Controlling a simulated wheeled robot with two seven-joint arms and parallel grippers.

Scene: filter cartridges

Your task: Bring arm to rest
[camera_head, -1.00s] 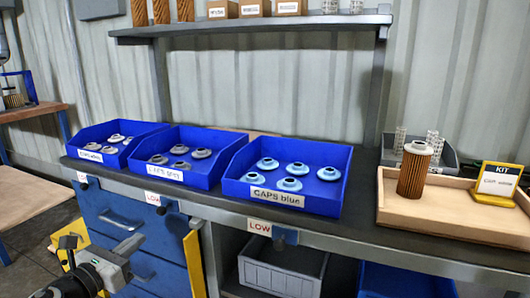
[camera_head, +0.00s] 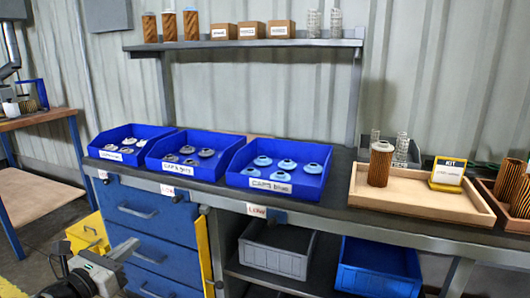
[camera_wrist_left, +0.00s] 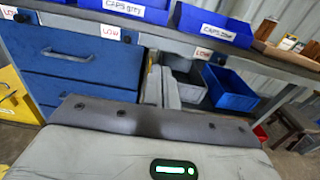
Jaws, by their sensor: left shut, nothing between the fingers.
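My left gripper (camera_head: 126,250) is at the bottom left of the head view, low in front of the blue drawers (camera_head: 150,235). Its fingers (camera_wrist_left: 161,88) also show in the left wrist view, shut with nothing between them. It is below the bench top and apart from the bins and tray. My right gripper is not in view. A brown pleated filter cartridge (camera_head: 380,168) with a pale cap on top stands upright in the wooden tray (camera_head: 415,209) on the bench.
Blue cap bins, one labelled CAPS blue (camera_head: 270,185), line the bench (camera_head: 330,205). A KIT sign (camera_head: 447,172) stands in the tray. A brown crate (camera_head: 487,188) is at the right. Grey (camera_head: 272,258) and blue (camera_head: 375,277) bins sit below. A yellow bin (camera_head: 88,233) is left of the drawers.

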